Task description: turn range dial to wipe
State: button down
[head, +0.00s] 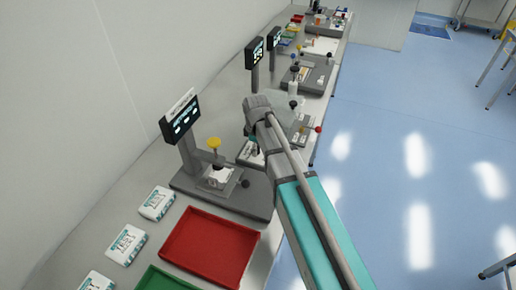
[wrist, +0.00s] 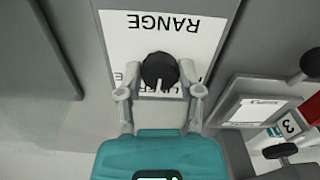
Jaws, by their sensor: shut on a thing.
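The range dial (wrist: 158,68) is a round black knob on a white plate (wrist: 120,40). The plate reads RANGE, upside down in the wrist view. More lettering below the dial is partly covered, so I cannot read it or tell the dial's setting. My gripper (wrist: 160,91) is shut on the dial, with one finger on each side. In the head view my gripper (head: 253,145) is low over the station behind the red tray, and my arm hides most of it and the dial.
A red tray (head: 210,247) and a green tray (head: 165,281) lie in front, with white packs (head: 126,244) to their left. A stand with a screen (head: 181,117) and yellow knob (head: 214,142) is close on the left. A black knob (wrist: 311,62) stands right of the plate.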

jog(key=m, duration=0.5)
jog(key=shift+a, duration=0.15)
jog(key=m, duration=0.6)
dwell(0.3)
jog(key=shift+c, duration=2.2)
grip_release()
jog(key=shift+a, duration=0.1)
jog(key=shift+o, duration=0.9)
